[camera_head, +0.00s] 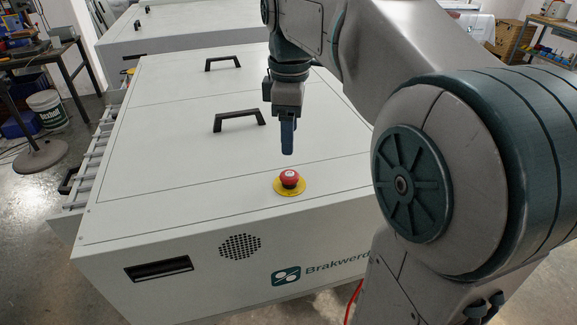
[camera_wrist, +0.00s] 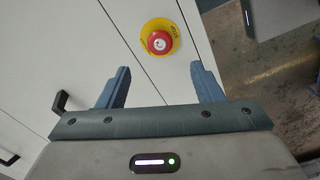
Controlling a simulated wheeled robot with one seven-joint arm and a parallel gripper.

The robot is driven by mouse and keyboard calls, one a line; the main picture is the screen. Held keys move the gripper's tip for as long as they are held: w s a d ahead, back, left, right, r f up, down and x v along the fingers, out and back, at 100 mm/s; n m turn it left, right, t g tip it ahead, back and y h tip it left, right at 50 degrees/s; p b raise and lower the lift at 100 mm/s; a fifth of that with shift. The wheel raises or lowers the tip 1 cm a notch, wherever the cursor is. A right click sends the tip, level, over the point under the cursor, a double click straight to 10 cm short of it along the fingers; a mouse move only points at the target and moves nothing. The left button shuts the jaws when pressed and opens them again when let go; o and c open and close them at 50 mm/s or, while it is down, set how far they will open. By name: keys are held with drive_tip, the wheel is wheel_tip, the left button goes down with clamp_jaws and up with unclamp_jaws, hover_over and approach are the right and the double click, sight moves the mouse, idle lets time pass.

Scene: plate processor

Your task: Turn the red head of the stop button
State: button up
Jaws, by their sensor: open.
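The stop button's red head (camera_head: 290,177) sits on a round yellow base (camera_head: 290,187) on top of the white machine, near its front edge. My gripper (camera_head: 287,150) points down above the machine top, just behind the button in the head view. In the wrist view, my gripper (camera_wrist: 159,85) is open, its two blue-grey fingers apart with nothing between them. The red head (camera_wrist: 160,42) lies ahead of the fingertips there, roughly centred between them, on its yellow base (camera_wrist: 172,29). The fingers are apart from the button.
The white machine (camera_head: 150,215) has two black handles (camera_head: 240,120) on its lid behind the button, and a dark slot (camera_head: 159,269) and speaker grille (camera_head: 240,246) on its front. The lid around the button is clear. A table (camera_head: 50,60) and a white bucket (camera_head: 47,109) stand at left.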

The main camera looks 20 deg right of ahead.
sight(289, 173)
wheel_tip(289, 173, down, 9)
drive_tip(key=shift+f, duration=0.2)
drive_tip(key=c, duration=1)
